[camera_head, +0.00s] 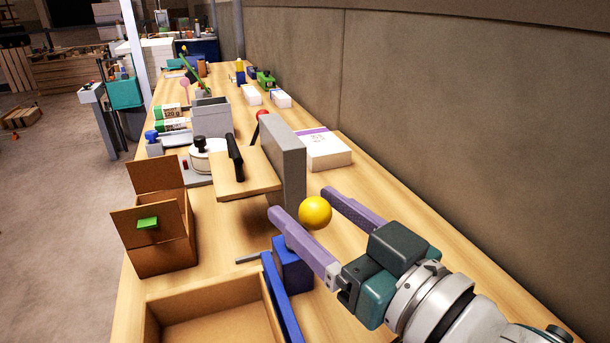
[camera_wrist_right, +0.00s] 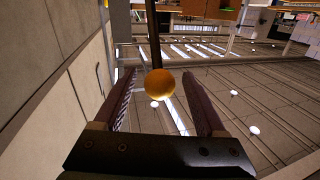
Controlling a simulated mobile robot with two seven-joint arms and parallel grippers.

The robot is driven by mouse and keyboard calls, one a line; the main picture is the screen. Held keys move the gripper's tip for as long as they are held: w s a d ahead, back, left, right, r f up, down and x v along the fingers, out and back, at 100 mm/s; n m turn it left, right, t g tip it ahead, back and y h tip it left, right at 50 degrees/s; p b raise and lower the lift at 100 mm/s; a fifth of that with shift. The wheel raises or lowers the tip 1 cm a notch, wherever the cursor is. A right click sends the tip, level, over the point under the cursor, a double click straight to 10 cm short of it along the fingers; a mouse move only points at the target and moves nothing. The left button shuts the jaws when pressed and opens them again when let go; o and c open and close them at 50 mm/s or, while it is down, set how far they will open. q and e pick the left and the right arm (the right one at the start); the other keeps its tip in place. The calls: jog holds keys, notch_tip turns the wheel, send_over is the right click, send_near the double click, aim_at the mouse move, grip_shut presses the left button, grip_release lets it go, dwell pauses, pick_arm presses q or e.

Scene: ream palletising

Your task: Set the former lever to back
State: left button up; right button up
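A yellow ball knob (camera_head: 315,213) shows between the fingers of my right gripper (camera_head: 302,202), near their tips. In the right wrist view the knob (camera_wrist_right: 160,84) sits on the end of a dark rod (camera_wrist_right: 153,40). This looks like the former lever. The right gripper is open, with a finger on each side of the knob and visible gaps in the wrist view. A blue block (camera_head: 293,262) stands below the knob; how the rod joins it is hidden. My left gripper is not in view.
An upright grey panel (camera_head: 282,160) and a wooden board (camera_head: 246,176) with a black handle stand beyond the knob. A blue rail (camera_head: 281,296) runs beside the front tray. A white pack (camera_head: 325,152) lies near the wall.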

grip_shut()
dwell(0.4)
dwell(0.9)
